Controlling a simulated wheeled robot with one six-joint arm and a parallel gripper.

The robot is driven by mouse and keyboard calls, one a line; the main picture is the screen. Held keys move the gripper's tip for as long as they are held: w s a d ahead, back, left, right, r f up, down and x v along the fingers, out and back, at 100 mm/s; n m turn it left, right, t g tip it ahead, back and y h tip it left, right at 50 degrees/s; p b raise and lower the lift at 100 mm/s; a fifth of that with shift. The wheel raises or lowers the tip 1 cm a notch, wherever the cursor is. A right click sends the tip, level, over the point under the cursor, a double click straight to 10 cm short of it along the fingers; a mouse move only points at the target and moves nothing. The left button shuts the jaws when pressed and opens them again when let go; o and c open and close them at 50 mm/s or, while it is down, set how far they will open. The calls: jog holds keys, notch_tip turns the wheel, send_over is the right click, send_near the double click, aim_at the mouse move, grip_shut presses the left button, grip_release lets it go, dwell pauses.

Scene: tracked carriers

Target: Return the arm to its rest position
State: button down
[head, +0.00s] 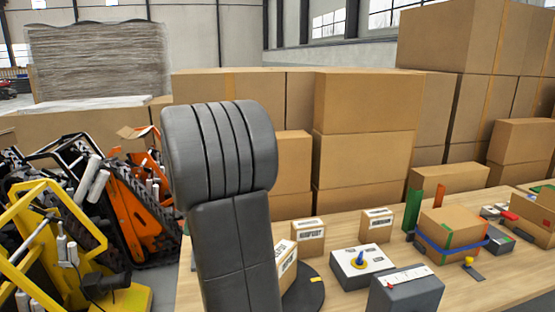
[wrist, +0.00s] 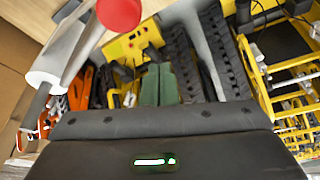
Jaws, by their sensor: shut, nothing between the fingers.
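My gripper (wrist: 159,68) shows in the wrist view as two green fingers side by side, standing up from a dark body with a lit green indicator. The fingers are shut with nothing between them. In the head view my dark grey arm rises through the middle left in front of the table, its thick rounded joint at the top. The gripper itself does not show there. The arm hides part of the table's left side and the boxes behind it.
A wooden table (head: 345,296) bears small cartons (head: 308,238), a white button box (head: 362,266), a grey box (head: 408,292) and a blue-strapped carton (head: 452,228). Large cartons (head: 365,105) stack behind. Yellow frames (head: 35,235) and an orange carrier (head: 135,215) crowd the left; yellow machinery (wrist: 135,45) also shows in the wrist view.

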jog(key=w+a+m+t, duration=0.1)
jog(key=a+m, duration=0.3)
jog(key=a, duration=0.6)
jog(key=shift+w+r+h, duration=0.2)
jog(key=shift+w+h, duration=0.1)
jog(key=shift+w, duration=0.05)
jog(key=shift+d, duration=0.15)
